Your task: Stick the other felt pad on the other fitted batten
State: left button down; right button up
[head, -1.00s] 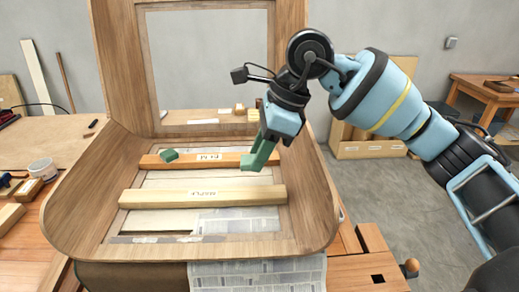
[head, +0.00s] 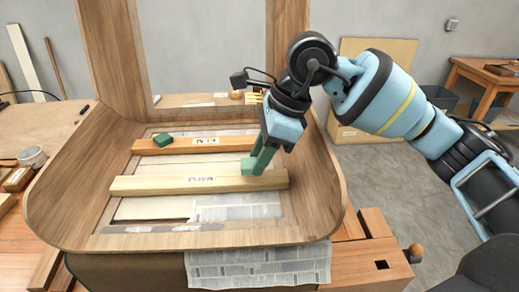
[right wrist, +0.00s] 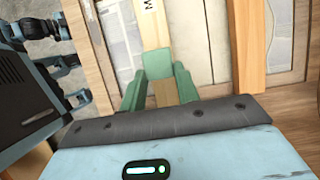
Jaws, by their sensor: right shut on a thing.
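My right gripper (head: 254,165) is shut on a green felt pad (right wrist: 158,63), which shows between its green fingers in the right wrist view. It is at the right part of the pale maple batten (head: 150,186), which also shows in the right wrist view (right wrist: 150,30). The held pad is at the batten's top; I cannot tell whether they touch. Another green felt pad (head: 163,139) sits on the left part of the orange-brown elm batten (head: 180,147), behind the maple one. Both battens lie across the bent wooden lamination (head: 70,195). My left gripper is not in view.
The lamination's tall frame (head: 107,50) rises behind the battens, close to my right arm. Newspaper (head: 260,268) hangs over the front edge. A bench vise (head: 375,255) stands at the right front. A tin (head: 33,156) stands on the bench at left.

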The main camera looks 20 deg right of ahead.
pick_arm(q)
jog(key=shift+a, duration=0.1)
pick_arm(e)
jog(key=shift+f, duration=0.65)
dwell(0.8)
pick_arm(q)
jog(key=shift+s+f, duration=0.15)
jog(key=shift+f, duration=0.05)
pick_arm(e)
jog(key=shift+f, duration=0.35)
dwell(0.8)
jog(key=o, duration=0.9)
jog(key=shift+c, duration=0.2)
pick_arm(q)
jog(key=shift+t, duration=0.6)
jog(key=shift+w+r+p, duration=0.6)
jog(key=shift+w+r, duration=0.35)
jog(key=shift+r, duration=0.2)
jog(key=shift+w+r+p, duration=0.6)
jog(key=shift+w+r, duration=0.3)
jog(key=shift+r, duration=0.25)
pick_arm(e)
notch_tip(320, 180, up, 7)
